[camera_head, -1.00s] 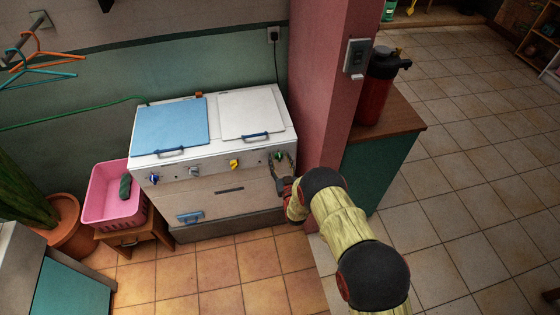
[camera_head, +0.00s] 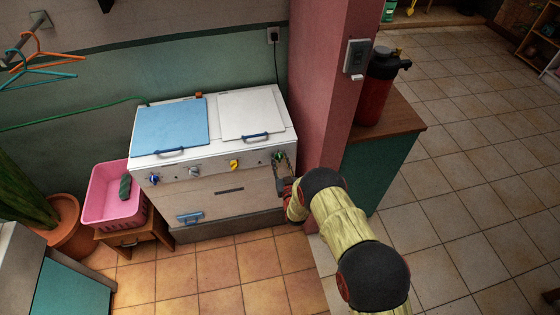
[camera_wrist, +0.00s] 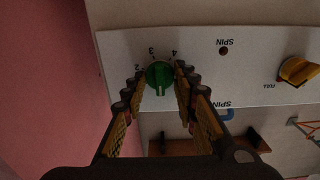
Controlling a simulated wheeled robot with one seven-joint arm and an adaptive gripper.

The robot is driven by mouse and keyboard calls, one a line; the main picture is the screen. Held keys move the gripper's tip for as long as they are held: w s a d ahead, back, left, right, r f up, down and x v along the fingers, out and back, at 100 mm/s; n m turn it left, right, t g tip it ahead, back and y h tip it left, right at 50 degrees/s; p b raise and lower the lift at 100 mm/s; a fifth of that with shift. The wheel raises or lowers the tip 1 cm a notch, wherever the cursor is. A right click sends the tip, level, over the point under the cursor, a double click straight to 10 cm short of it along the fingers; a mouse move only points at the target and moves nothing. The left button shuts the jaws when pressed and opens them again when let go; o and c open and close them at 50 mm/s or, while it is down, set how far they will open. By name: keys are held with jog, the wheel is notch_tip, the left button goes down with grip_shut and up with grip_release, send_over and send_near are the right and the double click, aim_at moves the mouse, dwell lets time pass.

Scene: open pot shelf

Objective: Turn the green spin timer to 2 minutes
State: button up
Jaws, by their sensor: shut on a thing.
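The green spin timer (camera_wrist: 159,75) is a round knob on the white panel of the washer. Numbers 2, 3 and 4 show along its edge in the wrist view, which sees the panel upside down. A ridge on the knob runs roughly up and down in that view; I cannot tell its exact reading. My gripper (camera_wrist: 160,76) is shut on the knob, one finger on each side. In the head view the green spin timer (camera_head: 279,156) sits at the panel's right end, with my gripper (camera_head: 281,164) at it, partly covering it.
A yellow knob (camera_wrist: 298,71) sits beside it on the same panel. The pink pillar (camera_head: 328,90) stands close to the right of the washer (camera_head: 210,180). A pink basket (camera_head: 105,205) is at the left. The tiled floor in front is clear.

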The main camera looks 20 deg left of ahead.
jog(key=shift+m+b, duration=0.3)
jog(key=m+b, duration=0.2)
jog(key=m, duration=0.1)
jog(key=shift+f+m+b, duration=0.1)
jog(key=shift+m+b, duration=0.2)
jog(key=m+b, duration=0.3)
jog(key=m, duration=0.2)
jog(key=shift+w+m, duration=0.1)
jog(key=shift+m, duration=0.2)
jog(key=m+b, duration=0.5)
jog(key=m, duration=0.5)
jog(key=shift+d, duration=0.15)
jog(key=shift+m, duration=0.3)
jog(key=o, duration=1)
jog(key=shift+o, duration=0.8)
